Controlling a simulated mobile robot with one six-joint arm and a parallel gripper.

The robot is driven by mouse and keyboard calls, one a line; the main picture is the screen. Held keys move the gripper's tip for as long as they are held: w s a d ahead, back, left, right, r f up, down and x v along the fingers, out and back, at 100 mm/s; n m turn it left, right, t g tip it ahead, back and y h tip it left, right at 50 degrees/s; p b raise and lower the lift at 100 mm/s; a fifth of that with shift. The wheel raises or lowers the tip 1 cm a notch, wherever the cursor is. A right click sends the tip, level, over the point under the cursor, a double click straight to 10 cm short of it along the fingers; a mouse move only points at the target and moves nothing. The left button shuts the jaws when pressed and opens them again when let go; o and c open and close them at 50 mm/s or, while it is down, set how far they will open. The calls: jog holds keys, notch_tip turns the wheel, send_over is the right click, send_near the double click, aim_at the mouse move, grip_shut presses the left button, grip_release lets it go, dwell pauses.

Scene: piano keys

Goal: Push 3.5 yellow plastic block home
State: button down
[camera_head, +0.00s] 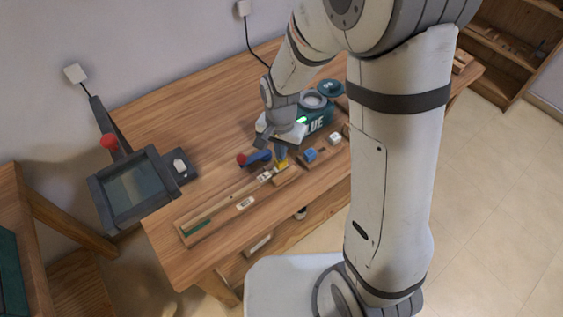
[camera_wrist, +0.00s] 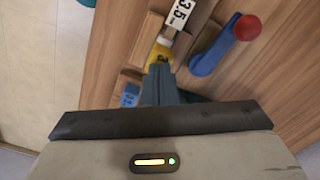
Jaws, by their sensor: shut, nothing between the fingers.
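The yellow block (camera_wrist: 160,53) sits at a wooden rail beside a white label marked 3.5 (camera_wrist: 181,13) in the wrist view. The head view shows the yellow block (camera_head: 282,164) small, just below my gripper (camera_head: 281,152). My gripper (camera_wrist: 159,72) is shut and empty, with its tips at the near edge of the yellow block. The fingers hide part of the block, and I cannot tell whether they touch it.
A blue lever with a red knob (camera_wrist: 247,27) lies right of the block in the wrist view. A blue block (camera_head: 310,155) and a white block (camera_head: 335,138) stand in wooden holders to the right. A machine lettered "LUE" (camera_head: 318,122) stands behind. The table's front left (camera_head: 190,262) is clear.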

jog(key=shift+f+b, duration=0.5)
jog(key=shift+f, duration=0.2)
dwell(0.8)
jog(key=shift+r+p, duration=2.55)
jog(key=shift+r, duration=1.05)
jog(key=s+d+r+n+t, duration=0.1)
jog(key=s+d+r+n, duration=0.1)
jog(key=s+d+r, duration=0.4)
jog(key=s+d+r+n+t, duration=0.2)
jog(key=s+d+r, duration=0.4)
jog(key=r, duration=0.5)
jog(key=shift+s+d+n, duration=0.35)
jog(key=shift+s+n, duration=0.15)
jog(key=shift+n, duration=0.1)
